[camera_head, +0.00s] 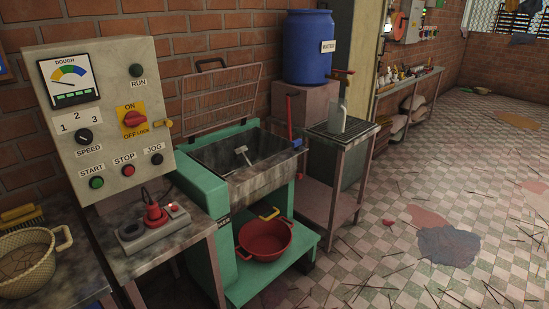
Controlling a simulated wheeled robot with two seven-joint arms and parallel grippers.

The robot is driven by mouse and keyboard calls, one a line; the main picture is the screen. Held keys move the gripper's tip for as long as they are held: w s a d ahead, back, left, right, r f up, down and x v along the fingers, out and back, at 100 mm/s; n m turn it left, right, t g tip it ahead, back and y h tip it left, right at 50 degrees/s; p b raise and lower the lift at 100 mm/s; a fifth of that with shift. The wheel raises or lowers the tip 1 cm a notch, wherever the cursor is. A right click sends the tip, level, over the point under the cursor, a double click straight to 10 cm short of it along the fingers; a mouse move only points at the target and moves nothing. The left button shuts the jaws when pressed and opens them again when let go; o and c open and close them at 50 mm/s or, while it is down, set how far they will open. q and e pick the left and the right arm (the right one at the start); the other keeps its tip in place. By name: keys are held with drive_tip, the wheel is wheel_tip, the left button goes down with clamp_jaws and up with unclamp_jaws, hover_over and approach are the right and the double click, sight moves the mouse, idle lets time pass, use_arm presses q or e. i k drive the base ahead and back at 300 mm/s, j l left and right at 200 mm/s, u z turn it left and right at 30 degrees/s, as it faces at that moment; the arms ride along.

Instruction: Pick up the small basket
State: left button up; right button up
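A small tan woven basket (27,262) with loop handles sits on the dark bench top at the lower left of the head view. Its left side is cut off by the picture edge. Something flat and brownish seems to lie inside it, too unclear to name. A red basin (265,241) with a handle stands on the green lower shelf of the machine. Neither of my grippers shows in this view.
A brush (20,216) lies behind the basket. A control panel (100,115) and a red-topped switch box (154,221) stand to its right. The green mixer (203,187) has its wire guard raised. Checkered floor at right is open, with scattered sticks and a dark stain.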

sight(27, 258)
drive_tip(key=u, duration=1.65)
drive_tip(key=i+j, duration=0.2)
drive_tip(key=j+z, duration=0.05)
